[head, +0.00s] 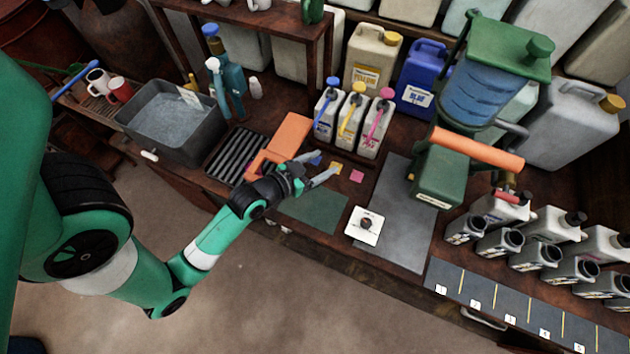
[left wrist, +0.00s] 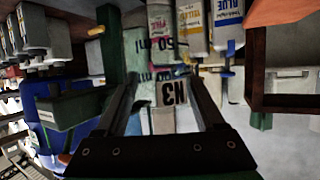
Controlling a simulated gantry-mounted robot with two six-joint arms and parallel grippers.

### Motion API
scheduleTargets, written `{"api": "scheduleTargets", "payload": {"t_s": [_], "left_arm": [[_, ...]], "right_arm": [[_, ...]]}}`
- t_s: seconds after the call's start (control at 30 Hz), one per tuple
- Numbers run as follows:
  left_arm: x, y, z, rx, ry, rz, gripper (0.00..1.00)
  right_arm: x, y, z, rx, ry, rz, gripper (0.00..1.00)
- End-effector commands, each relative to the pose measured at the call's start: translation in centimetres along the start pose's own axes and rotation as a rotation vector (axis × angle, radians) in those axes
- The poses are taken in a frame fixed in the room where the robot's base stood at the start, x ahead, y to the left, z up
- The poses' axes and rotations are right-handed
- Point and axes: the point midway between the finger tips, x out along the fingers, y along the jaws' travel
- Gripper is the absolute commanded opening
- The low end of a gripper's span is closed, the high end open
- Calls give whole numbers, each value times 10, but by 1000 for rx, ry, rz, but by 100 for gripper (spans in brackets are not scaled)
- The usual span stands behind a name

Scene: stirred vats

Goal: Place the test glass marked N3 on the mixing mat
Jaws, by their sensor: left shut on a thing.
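My left gripper (head: 312,172) is shut on the test glass marked N3, which shows in the left wrist view (left wrist: 172,92) between the two fingers. The glass is see-through, with dark lettering, "N3" and "50 ml". In the head view the glass is too faint to make out clearly. The gripper is above the bench, near the far edge of a dark green mat (head: 318,212). A larger grey mat (head: 402,240) lies to its right. I cannot read a label on either mat; the green one looks like the mixing mat. My right gripper is not in view.
Three white jugs with blue, yellow and pink pumps (head: 353,122) stand behind the gripper. A white square device with a dark dial (head: 365,225) stands right of the green mat. A water basin (head: 175,125) and ribbed rack (head: 238,157) are left.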

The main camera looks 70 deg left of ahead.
Motion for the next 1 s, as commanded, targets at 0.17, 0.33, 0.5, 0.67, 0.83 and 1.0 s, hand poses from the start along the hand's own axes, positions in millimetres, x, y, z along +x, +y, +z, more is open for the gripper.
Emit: {"api": "scheduleTargets", "payload": {"t_s": [0.17,0.33,0.5,0.67,0.83,1.0], "left_arm": [[1,-3,4,-4,0,-7,0],[14,-2,36,-5,-4,-6,0],[35,-2,87,-5,-4,-6,0],[49,-2,120,-4,-2,-6,0],[52,-2,128,-3,1,-6,0],[57,-2,139,-4,0,-6,0]], "right_arm": [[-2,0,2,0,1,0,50],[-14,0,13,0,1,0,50],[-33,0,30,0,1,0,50],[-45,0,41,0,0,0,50],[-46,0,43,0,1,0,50],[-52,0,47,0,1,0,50]]}}
